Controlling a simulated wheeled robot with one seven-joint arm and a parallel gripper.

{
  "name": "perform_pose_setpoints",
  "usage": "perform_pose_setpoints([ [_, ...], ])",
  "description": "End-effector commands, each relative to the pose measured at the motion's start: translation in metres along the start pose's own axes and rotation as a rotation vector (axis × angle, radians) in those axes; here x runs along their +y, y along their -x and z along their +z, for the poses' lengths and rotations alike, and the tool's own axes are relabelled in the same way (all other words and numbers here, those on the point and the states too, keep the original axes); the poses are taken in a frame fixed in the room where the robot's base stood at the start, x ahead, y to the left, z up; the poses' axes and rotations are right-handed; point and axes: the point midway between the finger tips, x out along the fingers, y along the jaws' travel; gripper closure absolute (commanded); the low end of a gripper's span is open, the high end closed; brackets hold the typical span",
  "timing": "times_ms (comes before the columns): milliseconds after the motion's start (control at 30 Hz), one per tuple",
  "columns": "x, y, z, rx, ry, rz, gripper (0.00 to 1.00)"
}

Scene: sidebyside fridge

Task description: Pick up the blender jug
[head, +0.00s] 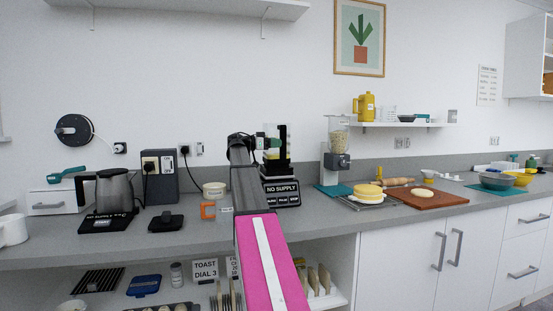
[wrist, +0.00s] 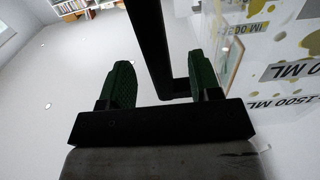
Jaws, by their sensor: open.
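A clear jug (wrist: 292,60) with ML markings and yellow splotches fills the right of the wrist view. Its black handle (wrist: 150,45) runs down between my open green fingers, with a gap to each finger. I cannot tell how deep the handle lies between them. In the head view my gripper (head: 268,143) is at the jug, above a black base (head: 281,192) labelled NO SUPPLY; my arm and gripper hide most of the jug there. The dark upright handle (head: 284,136) shows beside the fingers. Another blender (head: 338,140) with pale contents stands to the right.
A kettle (head: 113,190), a grey socket box (head: 158,176) and an orange item (head: 208,210) are to the left. A wall shelf (head: 395,125) hangs above. The front counter edge is mostly clear.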

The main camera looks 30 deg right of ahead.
Motion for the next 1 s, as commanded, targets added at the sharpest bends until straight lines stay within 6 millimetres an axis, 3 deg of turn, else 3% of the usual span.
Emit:
perform_pose_setpoints([
  [167, 0.001, -0.011, -0.001, 0.0, 0.0, -0.001, 0.43],
  [500, 0.003, -0.053, -0.003, 0.001, 0.0, 0.001, 0.43],
  [733, 0.003, -0.055, -0.003, 0.001, 0.0, -0.001, 0.43],
  [767, 0.003, -0.055, -0.003, 0.001, 0.0, -0.001, 0.46],
  [933, 0.003, -0.055, -0.003, 0.001, 0.0, -0.001, 1.0],
  [1000, 0.003, -0.055, -0.005, 0.004, -0.004, -0.001, 1.0],
])
